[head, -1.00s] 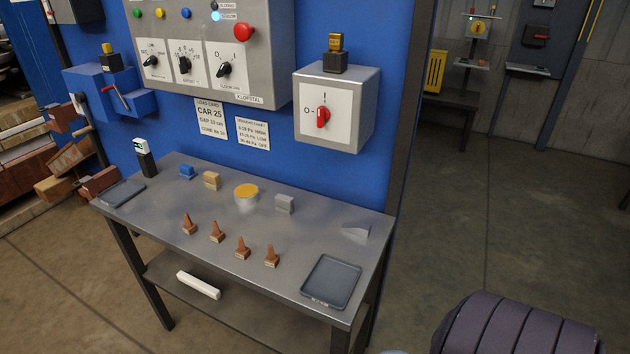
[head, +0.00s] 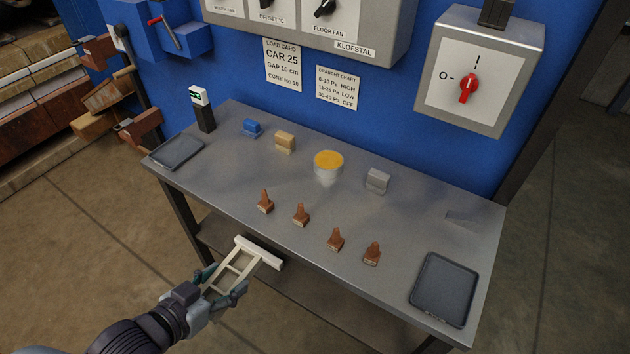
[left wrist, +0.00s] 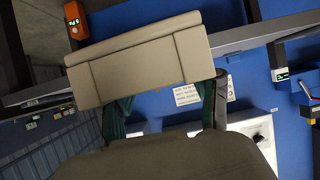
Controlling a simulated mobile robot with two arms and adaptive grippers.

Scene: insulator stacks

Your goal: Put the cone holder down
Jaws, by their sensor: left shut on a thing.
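My left gripper (head: 221,284) is shut on the cone holder (head: 236,274), a cream frame with ladder-like openings. It is held tilted in front of the table's front edge, at the left half. The left wrist view shows the holder (left wrist: 140,62) as a broad beige piece ahead of the green-tipped fingers (left wrist: 165,108). Several small brown cones stand in a row on the grey table (head: 230,180) near its front, on pale bases. My right gripper is not in view.
A dark tray (head: 443,290) lies at the table's right front, another tray (head: 176,151) at the left end. A pot with yellow contents (head: 328,166), blue block (head: 252,128), tan block (head: 285,141) and grey block (head: 377,180) stand farther back. The table's left front is clear.

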